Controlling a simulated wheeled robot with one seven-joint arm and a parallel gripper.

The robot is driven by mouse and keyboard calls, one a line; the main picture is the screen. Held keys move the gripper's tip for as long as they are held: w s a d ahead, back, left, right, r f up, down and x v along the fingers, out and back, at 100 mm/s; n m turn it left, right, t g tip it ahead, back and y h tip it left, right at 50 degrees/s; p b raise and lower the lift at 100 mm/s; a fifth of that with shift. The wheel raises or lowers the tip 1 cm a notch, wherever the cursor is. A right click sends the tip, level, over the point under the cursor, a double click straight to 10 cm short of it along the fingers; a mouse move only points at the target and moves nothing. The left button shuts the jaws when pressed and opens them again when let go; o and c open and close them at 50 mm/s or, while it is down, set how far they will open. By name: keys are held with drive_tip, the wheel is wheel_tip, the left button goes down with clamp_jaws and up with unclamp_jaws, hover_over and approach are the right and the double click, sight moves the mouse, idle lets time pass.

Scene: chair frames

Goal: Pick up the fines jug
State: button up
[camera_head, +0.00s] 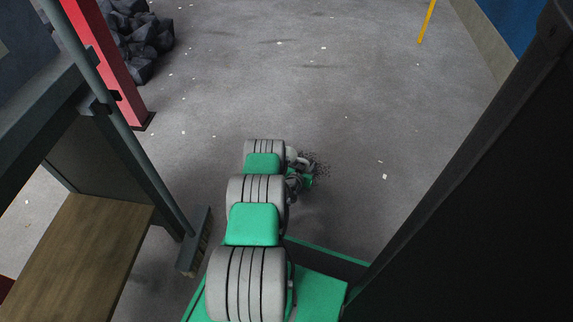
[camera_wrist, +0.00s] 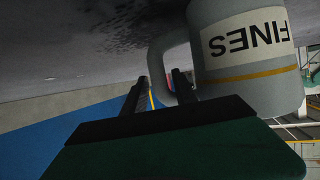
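The fines jug (camera_wrist: 245,55) is a grey container with a white label reading FINES and a yellow band. It fills the upper right of the wrist view, where it appears upside down, with the floor at the top of the picture. Its looped grey handle (camera_wrist: 156,62) points left, toward the middle. My gripper (camera_wrist: 160,76) has its two dark fingers apart, one on each side of the handle's outer bar. The right finger overlaps the handle's opening; contact is unclear. In the head view my arm mostly hides the jug and I cannot make it out clearly.
Dark grains (camera_head: 322,168) are scattered on the floor beside the gripper. A broom (camera_head: 196,240) and a wooden board (camera_head: 85,250) are at left, with a red post (camera_head: 105,60) and dark rocks (camera_head: 140,45) beyond. A dark panel (camera_head: 480,220) stands right. Open floor lies ahead.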

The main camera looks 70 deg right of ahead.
clamp_jaws()
idle(1.1)
